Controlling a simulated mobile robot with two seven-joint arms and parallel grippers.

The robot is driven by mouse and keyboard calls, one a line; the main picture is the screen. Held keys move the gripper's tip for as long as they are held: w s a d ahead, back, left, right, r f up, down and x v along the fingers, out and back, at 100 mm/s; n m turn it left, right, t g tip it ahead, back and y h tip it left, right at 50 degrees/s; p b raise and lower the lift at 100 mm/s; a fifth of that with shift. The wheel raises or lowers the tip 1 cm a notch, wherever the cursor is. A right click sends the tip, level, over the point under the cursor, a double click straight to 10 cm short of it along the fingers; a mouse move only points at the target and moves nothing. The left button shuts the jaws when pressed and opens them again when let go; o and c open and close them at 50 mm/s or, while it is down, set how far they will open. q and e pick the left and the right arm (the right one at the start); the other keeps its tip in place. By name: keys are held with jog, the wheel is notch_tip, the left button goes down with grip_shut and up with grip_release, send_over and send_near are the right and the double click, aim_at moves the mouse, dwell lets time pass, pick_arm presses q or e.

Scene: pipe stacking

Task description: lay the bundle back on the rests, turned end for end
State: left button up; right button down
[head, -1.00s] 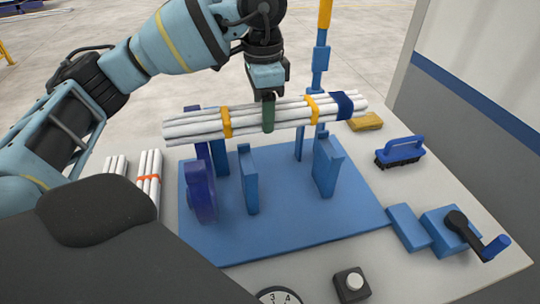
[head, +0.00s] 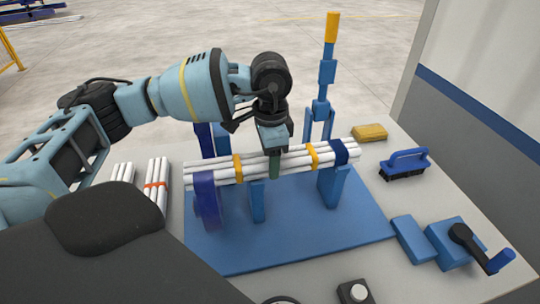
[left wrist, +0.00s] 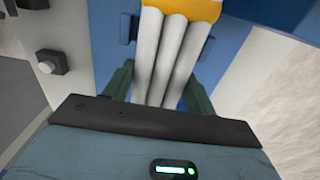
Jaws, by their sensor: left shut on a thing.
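The bundle of white pipes (head: 203,174) has two orange bands and a dark blue band at its right end. My left gripper (head: 275,165) is shut around it between the orange bands, from above. In the left wrist view the bundle (left wrist: 166,60) runs between the green fingers, with one orange band at the top edge. The bundle lies level with the tops of the blue rests, the middle one (head: 257,203) and the right one (head: 332,189). The gripper hides part of it, and I cannot tell whether it touches the rests. My right gripper is out of view.
A lever with a yellow handle (head: 332,28) rises behind. A brush (head: 404,164), a yellow block (head: 370,132) and a crank (head: 475,248) are at right. Shorter pipe bundles (head: 157,184) lie left.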

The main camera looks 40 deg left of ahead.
pick_arm(q)
jog(key=shift+f, duration=0.15)
jog(key=o, duration=1.2)
notch_tip(320, 180, up, 12)
jog(key=shift+r, duration=0.2)
